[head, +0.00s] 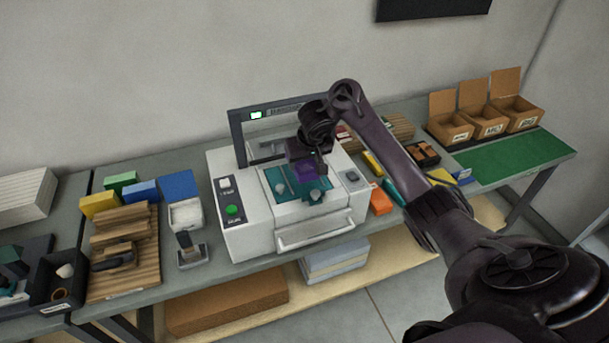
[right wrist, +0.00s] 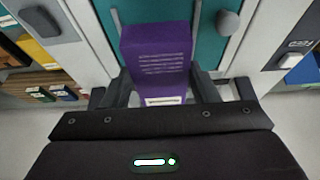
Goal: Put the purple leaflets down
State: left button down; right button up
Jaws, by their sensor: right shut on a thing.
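The purple leaflets (right wrist: 158,55) show as a block with pale printed lines and a white label on the near end in the right wrist view. In the head view the purple leaflets (head: 304,171) are small and partly hidden by my right gripper (head: 308,168). My right gripper (right wrist: 160,88) is shut on them, one finger on each side. They are over the teal bed (head: 269,178) of the white machine (head: 236,190); I cannot tell whether they touch it. My left gripper is not in view.
The machine has a dark upright frame (head: 237,135), a green button (head: 232,210) and grey knobs on its bed. Coloured boxes and a wooden rack (head: 118,225) stand to its left. Cardboard bins (head: 451,127) and a clear green mat (head: 510,157) lie at the right.

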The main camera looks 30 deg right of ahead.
aim_at(306, 166)
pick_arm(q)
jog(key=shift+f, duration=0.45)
pick_arm(e)
jog(key=shift+f, duration=1.7)
jog(key=shift+f, duration=0.1)
jog(key=o, duration=1.1)
jog(key=shift+s+f, duration=0.1)
jog(key=shift+c, duration=0.2)
